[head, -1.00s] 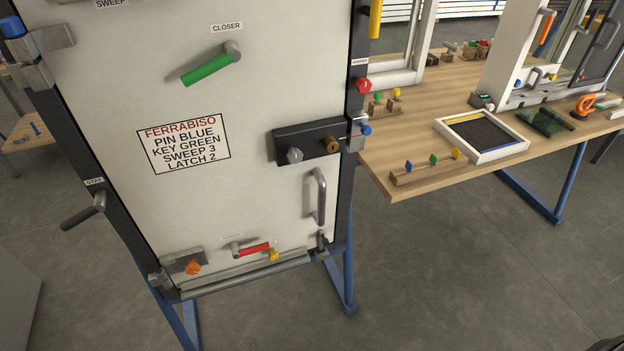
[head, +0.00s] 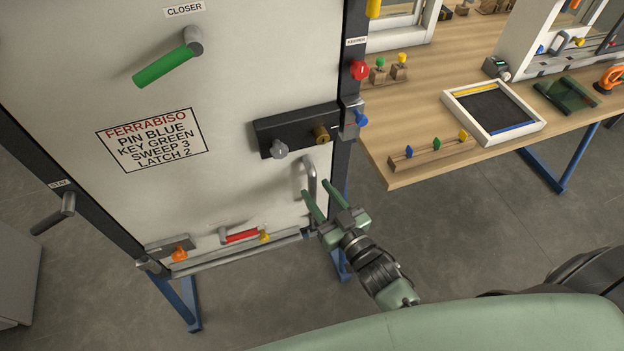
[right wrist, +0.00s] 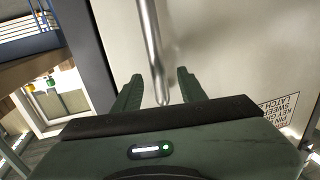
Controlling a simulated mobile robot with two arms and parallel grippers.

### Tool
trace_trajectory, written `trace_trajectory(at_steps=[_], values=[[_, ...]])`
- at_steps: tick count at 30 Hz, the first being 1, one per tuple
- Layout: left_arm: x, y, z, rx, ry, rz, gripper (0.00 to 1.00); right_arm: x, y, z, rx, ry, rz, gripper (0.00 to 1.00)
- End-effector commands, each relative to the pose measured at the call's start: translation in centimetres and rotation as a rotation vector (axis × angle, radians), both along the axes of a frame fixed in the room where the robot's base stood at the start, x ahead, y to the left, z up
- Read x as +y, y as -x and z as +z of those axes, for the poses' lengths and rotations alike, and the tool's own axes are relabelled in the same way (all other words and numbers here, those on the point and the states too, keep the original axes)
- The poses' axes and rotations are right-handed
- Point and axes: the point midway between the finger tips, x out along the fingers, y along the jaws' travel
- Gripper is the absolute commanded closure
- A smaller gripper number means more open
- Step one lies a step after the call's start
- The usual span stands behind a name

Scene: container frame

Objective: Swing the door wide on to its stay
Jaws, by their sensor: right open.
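The pale door (head: 215,85) stands in its dark frame and looks closed. Its grey pull handle (head: 312,180) is at the lower right of the door. My right gripper (head: 317,188) is open at the handle, its green fingers to either side of it in the head view. In the right wrist view the handle bar (right wrist: 154,50) runs down between the open fingers (right wrist: 160,90); I cannot tell whether they touch it. The stay (head: 55,213), a dark grey lever, sticks out from the left frame post under its label. My left gripper is not in view.
The door also carries a green closer lever (head: 165,67), a black lock box (head: 298,130), a red lever (head: 241,236) and an orange knob (head: 179,254). A wooden workbench (head: 415,110) with a tray (head: 447,95) stands to the right. Grey floor is open below it.

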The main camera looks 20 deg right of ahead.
Motion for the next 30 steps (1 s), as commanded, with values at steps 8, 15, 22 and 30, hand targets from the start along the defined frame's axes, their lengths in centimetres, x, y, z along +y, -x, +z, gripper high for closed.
trace_trajectory(at_steps=[8, 15, 22, 30], values=[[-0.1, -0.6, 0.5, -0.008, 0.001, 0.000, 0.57, 0.7, -3.1, 0.0, 0.000, -0.001, 0.000, 0.59], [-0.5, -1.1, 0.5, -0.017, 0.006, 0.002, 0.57, 0.8, -3.4, -0.1, 0.002, -0.001, 0.000, 0.59], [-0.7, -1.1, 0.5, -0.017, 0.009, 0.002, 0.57, 0.8, -3.4, 0.0, 0.002, 0.000, 0.000, 1.00], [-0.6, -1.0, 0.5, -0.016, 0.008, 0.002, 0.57, 0.8, -3.4, 0.0, 0.001, 0.000, 0.000, 1.00]])
